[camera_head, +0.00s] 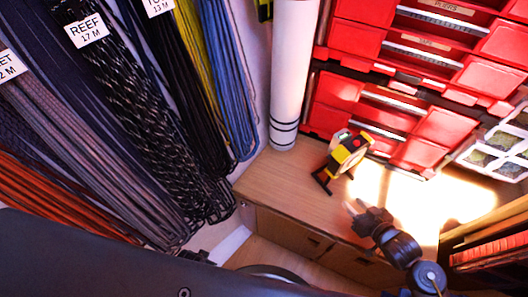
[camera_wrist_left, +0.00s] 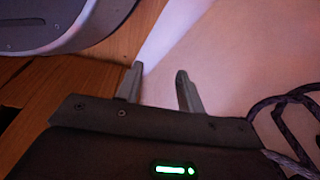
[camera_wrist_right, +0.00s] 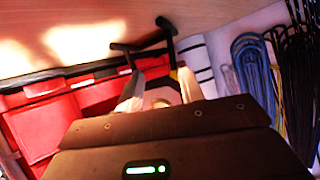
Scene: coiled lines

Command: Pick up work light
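The work light (camera_head: 348,153) is yellow and black with a black stand. It stands on the wooden counter top in the head view, near the red drawers. My right gripper (camera_head: 354,206) is above the counter, nearer the front edge, apart from the light. In the right wrist view the right fingers (camera_wrist_right: 160,78) are spread, and the light's black stand (camera_wrist_right: 150,46) shows just beyond them; the fingers hide part of the light. In the left wrist view my left gripper (camera_wrist_left: 158,78) is open and empty, low near a pale wall surface.
Red drawer units (camera_head: 400,100) stand behind the light. A white roll (camera_head: 293,75) with dark bands stands upright to its left. Coiled ropes (camera_head: 130,100) hang along the left wall. The sunlit counter (camera_head: 420,197) to the right is bare.

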